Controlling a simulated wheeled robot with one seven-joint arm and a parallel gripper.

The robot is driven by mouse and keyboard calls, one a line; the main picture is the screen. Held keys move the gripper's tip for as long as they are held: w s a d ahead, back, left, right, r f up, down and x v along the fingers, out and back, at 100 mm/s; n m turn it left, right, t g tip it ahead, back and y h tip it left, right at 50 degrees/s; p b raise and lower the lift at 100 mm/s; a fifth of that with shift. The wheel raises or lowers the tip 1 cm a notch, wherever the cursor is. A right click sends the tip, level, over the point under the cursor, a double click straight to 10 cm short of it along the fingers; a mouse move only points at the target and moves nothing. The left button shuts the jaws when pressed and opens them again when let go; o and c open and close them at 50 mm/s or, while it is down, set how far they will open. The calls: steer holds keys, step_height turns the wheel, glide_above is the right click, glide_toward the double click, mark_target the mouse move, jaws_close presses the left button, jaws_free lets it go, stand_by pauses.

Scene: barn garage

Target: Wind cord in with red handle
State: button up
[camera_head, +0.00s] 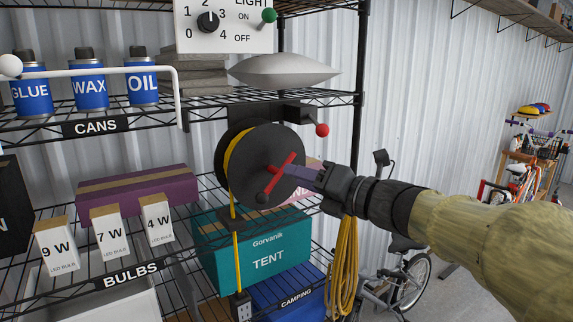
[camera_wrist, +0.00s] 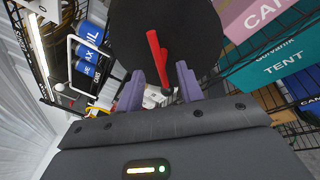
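A black cord reel (camera_head: 277,147) is mounted at the shelf's right side in the head view. Yellow cord (camera_head: 237,262) is wound on it and hangs down past a dark guide to a plug-like end (camera_head: 243,306). The red handle (camera_head: 280,176) crosses the reel's face, slanting down left to a dark knob (camera_head: 262,198). My gripper (camera_head: 296,174) is at the reel's right face with purple fingers. In the wrist view, the fingers (camera_wrist: 160,86) are apart and the red handle (camera_wrist: 155,55) shows between them, with no clear contact. I cannot tell the depth gap.
A red-knobbed lever (camera_head: 322,130) sits above right of the reel. A coiled yellow cord (camera_head: 343,265) hangs below my wrist. A teal tent box (camera_head: 265,252) and wire shelves with cans and bulb boxes surround the reel. A bicycle (camera_head: 405,275) stands lower right.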

mark_target(266, 166)
steer(key=p+x, duration=0.1)
steer(key=x, duration=0.2)
steer(key=shift+w+a, duration=0.3)
